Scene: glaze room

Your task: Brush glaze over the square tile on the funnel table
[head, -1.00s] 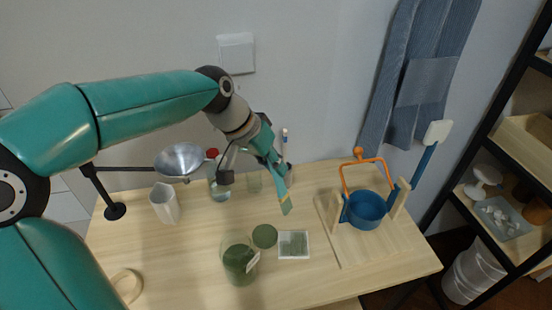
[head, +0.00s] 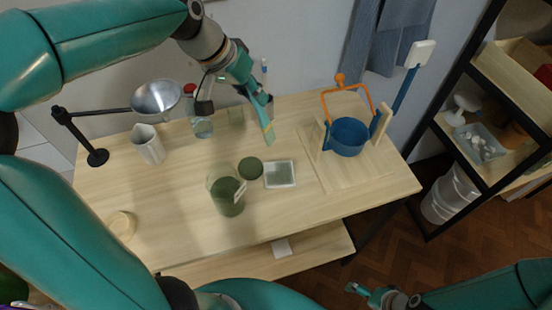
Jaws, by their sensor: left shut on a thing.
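A square tile (head: 280,181) with a pale border and grey-green middle lies flat on the wooden table (head: 300,225). My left gripper (head: 254,97) is shut on a flat brush (head: 267,131) with a teal and yellowish lower part. The brush points down, its tip apart from the tile and above and behind it in the head view. A clear jar of dark green glaze (head: 228,197) stands left of the tile. A round green disc (head: 250,168), perhaps its lid, lies between them. My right gripper (head: 366,293) shows small at the bottom; its opening is unclear.
A metal funnel (head: 156,97) hangs on a stand at the left above a white pitcher (head: 148,145). A red-capped bottle (head: 201,127) stands behind. The table's front right is clear.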

